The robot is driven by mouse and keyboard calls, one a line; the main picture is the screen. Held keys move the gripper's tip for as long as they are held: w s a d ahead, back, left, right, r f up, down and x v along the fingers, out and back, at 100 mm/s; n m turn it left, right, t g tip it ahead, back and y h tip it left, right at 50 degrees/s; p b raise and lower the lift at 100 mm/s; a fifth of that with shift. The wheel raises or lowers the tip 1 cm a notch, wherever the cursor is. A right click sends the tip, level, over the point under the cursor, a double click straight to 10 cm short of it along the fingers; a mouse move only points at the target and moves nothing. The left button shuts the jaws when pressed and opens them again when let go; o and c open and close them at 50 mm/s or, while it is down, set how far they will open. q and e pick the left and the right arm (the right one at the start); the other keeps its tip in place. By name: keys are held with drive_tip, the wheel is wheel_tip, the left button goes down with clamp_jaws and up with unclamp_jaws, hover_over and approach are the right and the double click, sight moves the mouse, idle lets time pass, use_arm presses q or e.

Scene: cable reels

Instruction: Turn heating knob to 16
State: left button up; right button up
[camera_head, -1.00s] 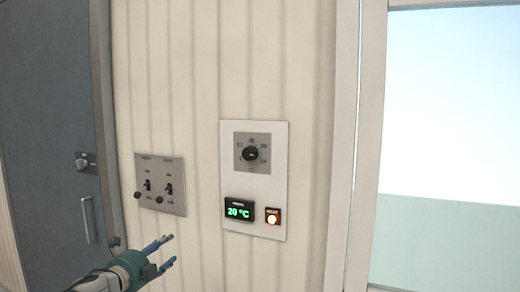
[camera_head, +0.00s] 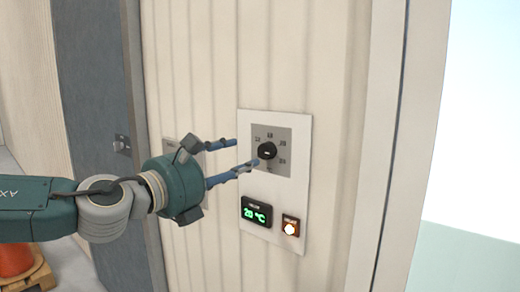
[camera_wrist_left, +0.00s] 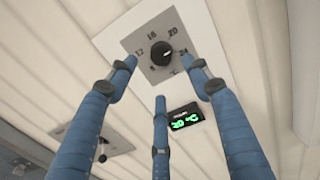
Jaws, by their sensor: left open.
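The black heating knob (camera_head: 267,151) sits on a grey square dial plate on a white wall panel (camera_head: 302,190). The wrist view shows the knob (camera_wrist_left: 161,53) with the marks 12, 16, 20 and 24 around it. A green display (camera_head: 257,212) under it reads 20 °C; it also shows in the wrist view (camera_wrist_left: 186,117). My left gripper (camera_head: 238,158) is open and empty, its blue fingers pointing at the dial from the left. In the wrist view its fingers are spread below and around the knob, seemingly apart from it. My right gripper is not in view.
An orange-lit button (camera_head: 290,226) is beside the display. A switch plate left of the panel is mostly hidden behind my left gripper; it shows in the wrist view (camera_wrist_left: 112,142). A blue-grey door (camera_head: 95,110) is at left, and an orange object (camera_head: 14,256) stands on a pallet (camera_head: 38,279) at lower left.

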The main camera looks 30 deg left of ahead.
sight(263, 151)
use_arm(q)
drive_tip(key=w+p, duration=0.1)
drive_tip(key=w, duration=0.2)
drive_tip(key=w+p, duration=0.1)
drive_tip(key=w, duration=0.2)
drive_tip(key=shift+w+d+f, duration=0.1)
drive_tip(key=shift+w+d, duration=0.1)
drive_tip(key=shift+w, duration=1.25)
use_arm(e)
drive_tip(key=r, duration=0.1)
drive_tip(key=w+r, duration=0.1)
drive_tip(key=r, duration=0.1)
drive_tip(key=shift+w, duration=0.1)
use_arm(q)
drive_tip(key=c, duration=1.2)
